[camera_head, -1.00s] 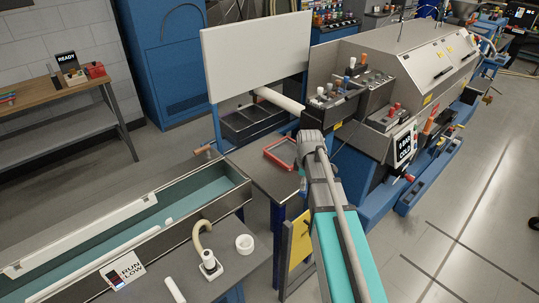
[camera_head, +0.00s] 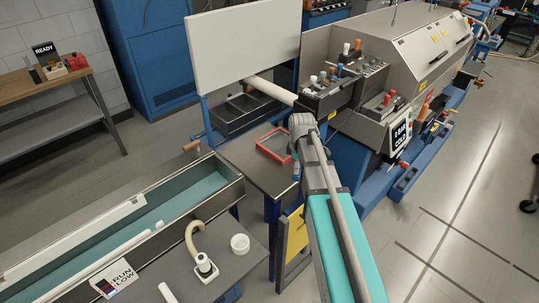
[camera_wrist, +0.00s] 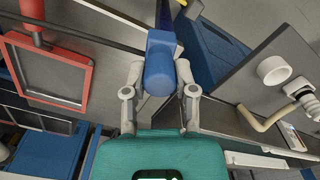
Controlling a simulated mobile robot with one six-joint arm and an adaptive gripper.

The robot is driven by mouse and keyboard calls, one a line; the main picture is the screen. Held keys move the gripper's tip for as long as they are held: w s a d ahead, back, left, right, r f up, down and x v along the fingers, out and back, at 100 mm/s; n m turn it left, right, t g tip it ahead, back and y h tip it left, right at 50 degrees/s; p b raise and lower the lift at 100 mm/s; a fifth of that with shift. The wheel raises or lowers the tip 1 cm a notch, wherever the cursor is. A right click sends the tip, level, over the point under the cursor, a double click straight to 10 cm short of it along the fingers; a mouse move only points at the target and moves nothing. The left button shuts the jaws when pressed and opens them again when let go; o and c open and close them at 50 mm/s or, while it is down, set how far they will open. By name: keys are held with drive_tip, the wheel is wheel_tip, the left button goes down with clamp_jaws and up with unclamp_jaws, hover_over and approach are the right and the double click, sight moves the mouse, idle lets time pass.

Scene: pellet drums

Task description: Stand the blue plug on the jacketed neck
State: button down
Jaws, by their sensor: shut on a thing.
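In the wrist view the blue plug (camera_wrist: 160,68) stands between the two grey fingers of my gripper (camera_wrist: 160,85), which is shut on it. The plug is held above the dark table and its lower end is hidden. In the head view my gripper (camera_head: 297,165) is mostly hidden behind my own wrist, close to the red frame. I cannot tell surely which thing is the jacketed neck. Several white, brown and blue knob-like pieces (camera_head: 322,76) stand on the black block on the machine, beyond my gripper and apart from it.
A red frame (camera_head: 262,151) lies on the dark table. A white ring (camera_head: 240,243) and a white fitting with a pale hose (camera_head: 204,266) stand on the front-left bench. A white panel (camera_head: 243,45) rises behind. The floor at the right is mostly clear.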

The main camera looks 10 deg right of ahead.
drive_tip(key=d+r+m+p, duration=0.3)
drive_tip(key=d+r+p, duration=0.1)
drive_tip(key=d, duration=0.1)
drive_tip(key=shift+w, duration=0.35)
drive_tip(key=b, duration=0.9)
approach(285, 171)
drive_tip(key=shift+s+d+r, duration=0.1)
drive_tip(key=shift+s+r, duration=0.15)
drive_tip(key=shift+w+f+b, duration=0.35)
drive_tip(key=shift+f+b, duration=0.5)
drive_tip(key=shift+b, duration=0.05)
drive_tip(key=shift+f+b, duration=1.15)
